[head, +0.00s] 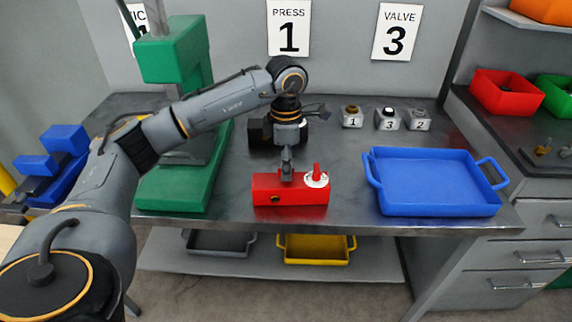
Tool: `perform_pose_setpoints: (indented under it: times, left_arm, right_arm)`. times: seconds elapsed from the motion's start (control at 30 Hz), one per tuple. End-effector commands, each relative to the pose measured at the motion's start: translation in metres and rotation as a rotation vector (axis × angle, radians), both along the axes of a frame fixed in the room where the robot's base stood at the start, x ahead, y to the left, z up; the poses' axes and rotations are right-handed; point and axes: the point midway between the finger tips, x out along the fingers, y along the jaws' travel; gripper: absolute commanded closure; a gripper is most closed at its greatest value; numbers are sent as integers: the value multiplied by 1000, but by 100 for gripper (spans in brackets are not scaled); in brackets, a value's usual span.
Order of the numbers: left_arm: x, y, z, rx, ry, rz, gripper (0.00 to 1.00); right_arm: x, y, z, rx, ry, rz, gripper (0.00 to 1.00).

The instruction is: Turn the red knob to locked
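The red knob (316,171) stands up from a round white dial (320,183) on the right part of a red box (276,193). The box sits near the front edge of the metal bench. The markings on the dial are too small to read. My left gripper (287,174) points down over the middle of the box's top, just left of the knob and dial. Its fingers look narrow from here, so I cannot tell whether they are open or shut, or whether they touch the box. My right gripper is not in view.
A blue tray (436,203) stands right of the box. Several small numbered blocks, such as block 1 (352,121), stand behind. A green press (171,190) stands at left, partly behind my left arm. Bare bench lies between the box and tray.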

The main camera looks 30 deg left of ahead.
Motion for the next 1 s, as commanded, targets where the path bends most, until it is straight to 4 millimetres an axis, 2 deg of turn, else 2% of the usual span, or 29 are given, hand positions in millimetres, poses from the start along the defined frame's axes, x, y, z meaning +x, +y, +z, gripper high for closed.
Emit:
perform_pose_setpoints:
  times: [0.37,0.53,0.83,1.0]
  left_arm:
    - [0,0,4,1,1,0,66]
    - [0,0,30,0,-1,0,66]
    - [0,-1,98,0,-3,-1,66]
    - [0,0,113,2,-1,0,66]
  right_arm:
    - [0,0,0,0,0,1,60]
    - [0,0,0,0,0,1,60]
    - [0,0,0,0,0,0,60]
    - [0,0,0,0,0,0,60]
